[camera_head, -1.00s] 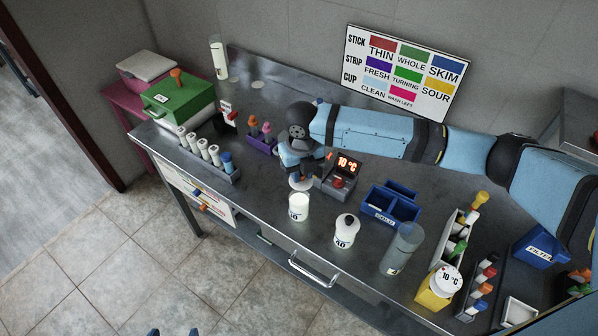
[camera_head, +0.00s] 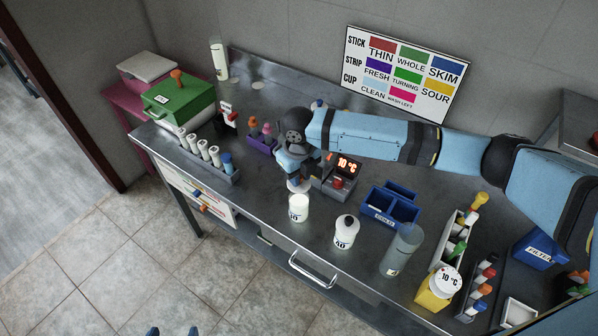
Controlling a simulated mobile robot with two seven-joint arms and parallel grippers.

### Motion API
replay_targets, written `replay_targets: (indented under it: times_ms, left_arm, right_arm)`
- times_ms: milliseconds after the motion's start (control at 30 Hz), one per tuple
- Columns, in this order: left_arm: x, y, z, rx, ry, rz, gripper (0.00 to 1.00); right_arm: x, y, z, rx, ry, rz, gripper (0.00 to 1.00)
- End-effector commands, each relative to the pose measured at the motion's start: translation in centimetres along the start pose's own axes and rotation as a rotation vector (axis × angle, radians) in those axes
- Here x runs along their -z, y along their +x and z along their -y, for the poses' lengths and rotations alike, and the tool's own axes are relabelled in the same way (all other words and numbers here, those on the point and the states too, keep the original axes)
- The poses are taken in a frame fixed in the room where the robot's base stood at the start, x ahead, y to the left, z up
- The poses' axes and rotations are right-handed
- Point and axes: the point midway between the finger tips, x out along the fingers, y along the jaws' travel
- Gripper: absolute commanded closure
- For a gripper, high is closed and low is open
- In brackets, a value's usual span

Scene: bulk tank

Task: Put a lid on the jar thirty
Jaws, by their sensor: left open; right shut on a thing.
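The jar thirty (camera_head: 298,210) is a clear jar of white liquid with a small dark-number label, upright near the bench's front edge with no lid on it. My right gripper (camera_head: 296,180), its arm reaching in from the right, points down just behind the jar in the picture. It is shut on a flat white lid (camera_head: 298,187), partly hidden by the fingers. The lid is apart from the jar's mouth; its height above the bench is hard to tell. My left gripper (camera_head: 173,331) shows only its blue fingertips at the bottom edge, spread apart and empty.
A jar marked 40 (camera_head: 345,233) and a clear cylinder (camera_head: 401,251) stand to the right. The 10 °C display box (camera_head: 340,181) is close beside my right gripper. A purple holder (camera_head: 262,143) and a tube rack (camera_head: 216,168) are left. A blue bin (camera_head: 391,207) lies right.

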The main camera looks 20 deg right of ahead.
Motion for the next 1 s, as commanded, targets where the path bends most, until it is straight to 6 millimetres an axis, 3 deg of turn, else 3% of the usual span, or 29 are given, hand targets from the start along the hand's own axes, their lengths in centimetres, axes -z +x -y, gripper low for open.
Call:
replay_targets:
  times_ms: [233, 1000]
  left_arm:
    - [-1.0, 0.1, -0.1, -0.002, -0.003, 0.011, 0.17]
    - [-1.5, 1.5, -0.1, -0.008, 0.003, -0.003, 0.17]
  right_arm:
    - [0.0, 1.6, 0.0, 0.0, 0.0, -0.001, 0.99]
    - [0.0, 5.8, 0.0, 0.0, 0.0, 0.0, 0.99]
